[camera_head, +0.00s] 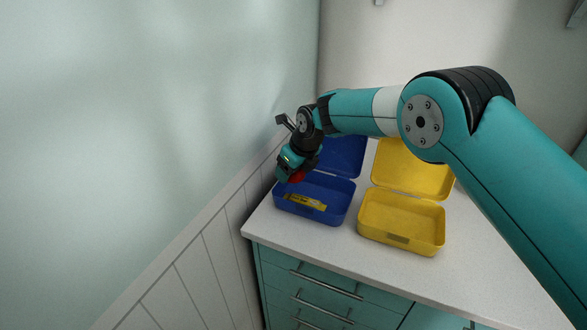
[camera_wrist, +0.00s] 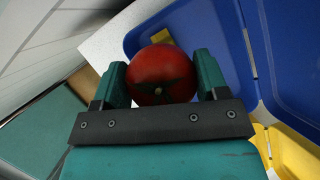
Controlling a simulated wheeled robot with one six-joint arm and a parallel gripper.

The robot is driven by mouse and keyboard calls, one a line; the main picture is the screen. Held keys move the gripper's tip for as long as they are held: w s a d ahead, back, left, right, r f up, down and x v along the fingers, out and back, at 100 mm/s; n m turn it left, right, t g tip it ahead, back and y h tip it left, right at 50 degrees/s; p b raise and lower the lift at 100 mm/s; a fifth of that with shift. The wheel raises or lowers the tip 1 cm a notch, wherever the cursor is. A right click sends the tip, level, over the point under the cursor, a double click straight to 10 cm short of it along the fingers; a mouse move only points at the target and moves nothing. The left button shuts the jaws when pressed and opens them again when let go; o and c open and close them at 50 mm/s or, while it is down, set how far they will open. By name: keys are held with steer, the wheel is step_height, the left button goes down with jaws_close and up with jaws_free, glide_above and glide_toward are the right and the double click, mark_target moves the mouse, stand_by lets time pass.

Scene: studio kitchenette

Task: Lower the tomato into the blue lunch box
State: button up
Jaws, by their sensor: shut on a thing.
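The red tomato (camera_wrist: 161,72) sits between the two fingers of my gripper (camera_wrist: 162,80) in the wrist view. My gripper is shut on it. In the head view the tomato (camera_head: 296,177) shows as a small red patch under my gripper (camera_head: 290,173). It is over the left part of the open blue lunch box (camera_head: 312,214); the exact height above the box is hard to tell. The blue lid stands raised at the back, partly hidden by my arm. A yellow item (camera_head: 305,201) lies inside the blue box. The blue box (camera_wrist: 210,45) also fills the upper right of the wrist view.
An open yellow lunch box (camera_head: 400,238) stands to the right of the blue one on the white counter (camera_head: 300,232). A panelled wall (camera_head: 215,245) runs close along the left. Teal drawers (camera_head: 325,285) are below the counter edge. Counter at the right is clear.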

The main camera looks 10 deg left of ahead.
mark_target(292, 180)
steer(key=shift+f, duration=0.15)
steer(key=shift+f+b, duration=1.2)
steer(key=shift+f, duration=0.6)
steer(key=shift+f+b, duration=0.45)
steer(key=shift+f, duration=0.3)
steer(key=o, duration=1)
steer(key=shift+o, duration=0.2)
